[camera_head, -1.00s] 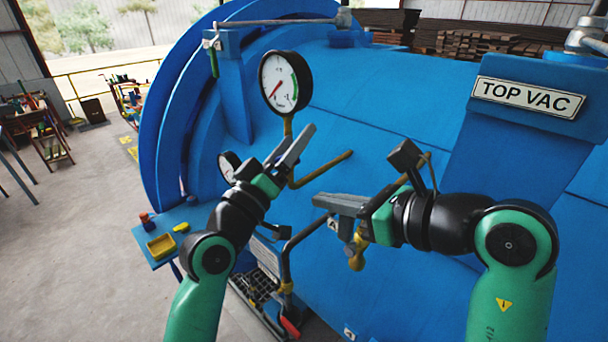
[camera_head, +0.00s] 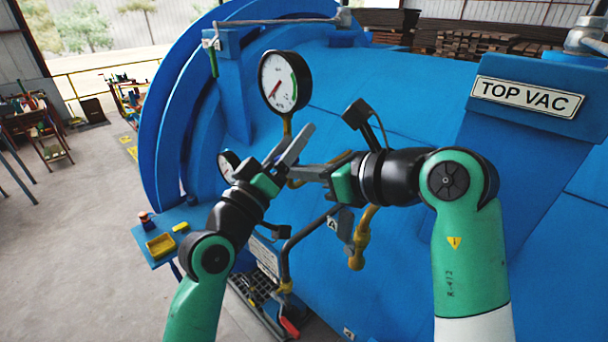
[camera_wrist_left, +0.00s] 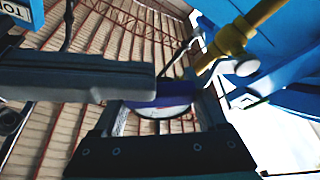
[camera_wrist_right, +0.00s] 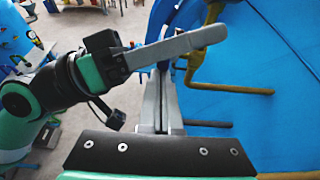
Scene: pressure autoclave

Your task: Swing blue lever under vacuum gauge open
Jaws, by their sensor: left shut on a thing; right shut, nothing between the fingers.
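The vacuum gauge (camera_head: 285,81) is a round white dial on a yellow pipe (camera_head: 288,126) in the head view. My left gripper (camera_head: 298,142) is just below the dial, by that pipe. In the left wrist view a dark blue lever (camera_wrist_left: 178,95) lies between its fingers, close to the yellow fitting (camera_wrist_left: 230,40), and the gripper is shut on it. The lever is hidden behind the fingers in the head view. My right gripper (camera_head: 298,171) is shut and empty, just below the left fingertips. The right wrist view shows its closed fingers (camera_wrist_right: 155,100) beneath the left gripper's fingers (camera_wrist_right: 178,47).
The large blue autoclave body (camera_head: 400,90) fills the middle and right. A smaller gauge (camera_head: 228,164) is behind my left wrist. A yellow valve pipe (camera_head: 359,245) hangs below my right gripper. A blue side shelf (camera_head: 160,262) holds a yellow tray. Both grippers are close together.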

